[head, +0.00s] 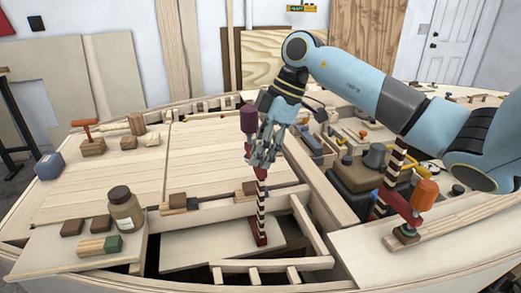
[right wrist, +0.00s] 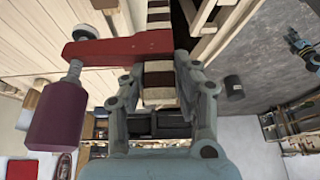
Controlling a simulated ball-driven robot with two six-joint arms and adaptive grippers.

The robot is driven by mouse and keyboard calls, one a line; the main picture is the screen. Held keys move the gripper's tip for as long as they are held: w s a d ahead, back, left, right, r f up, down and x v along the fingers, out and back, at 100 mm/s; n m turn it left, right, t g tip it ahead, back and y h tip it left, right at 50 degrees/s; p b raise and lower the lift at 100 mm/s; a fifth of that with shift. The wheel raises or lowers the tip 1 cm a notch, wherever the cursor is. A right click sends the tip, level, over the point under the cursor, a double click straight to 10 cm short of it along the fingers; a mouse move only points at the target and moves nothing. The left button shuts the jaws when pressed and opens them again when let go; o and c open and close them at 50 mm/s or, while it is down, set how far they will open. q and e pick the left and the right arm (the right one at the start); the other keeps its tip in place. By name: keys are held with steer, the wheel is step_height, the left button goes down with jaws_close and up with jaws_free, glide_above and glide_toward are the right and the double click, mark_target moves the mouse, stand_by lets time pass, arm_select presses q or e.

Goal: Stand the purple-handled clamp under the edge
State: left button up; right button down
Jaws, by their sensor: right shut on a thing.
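The purple-handled clamp stands roughly upright near the middle of the head view, with its purple handle (head: 249,118) at the top, a striped bar (head: 261,205) and a red lower jaw (head: 255,238). My right gripper (head: 262,158) is shut on its bar near the red upper arm. In the right wrist view the fingers (right wrist: 158,88) close around the striped bar, with the red arm (right wrist: 125,47) and purple handle (right wrist: 55,115) beside them. The lower jaw is at the framed opening, in front of the deck edge (head: 232,208); whether it touches anything is unclear. My left gripper is out of view.
An orange-handled clamp (head: 425,195) stands at the right. A brown jar (head: 125,212) and wood blocks (head: 100,224) lie on the front left panel. The middle deck (head: 215,155) is mostly clear.

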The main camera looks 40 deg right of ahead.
steer(key=c, duration=0.9)
jaws_free()
steer(key=v, duration=1.2)
steer(key=shift+s, duration=0.1)
